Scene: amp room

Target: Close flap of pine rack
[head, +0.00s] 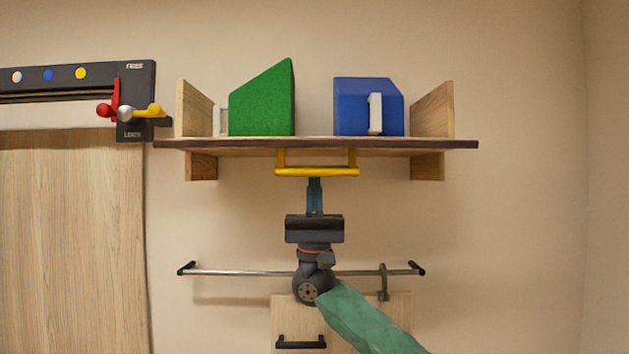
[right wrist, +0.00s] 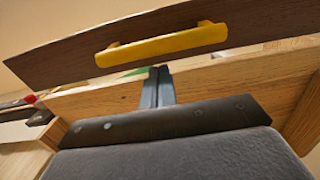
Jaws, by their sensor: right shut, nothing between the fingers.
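The pine rack (head: 433,112) is on the wall, with pine side panels and a dark-edged flap (head: 220,148). The flap lies nearly edge-on in the head view, jutting out roughly level at the rack's front. Its yellow handle (head: 317,172) hangs from the underside. In the right wrist view the flap (right wrist: 60,68) and handle (right wrist: 160,47) show from below. My right gripper (head: 315,182) is shut and empty, pointing up just under the handle's middle; its fingertips also show in the wrist view (right wrist: 158,72). I cannot tell whether they touch the flap. My left gripper is not in view.
A green block (head: 265,100) and a blue block (head: 350,108) stand on the rack. A metal rail (head: 235,272) with a hook crosses behind my right arm. Below it is a panel with a black handle (head: 300,342). A dark lock bar (head: 135,85) is at the left.

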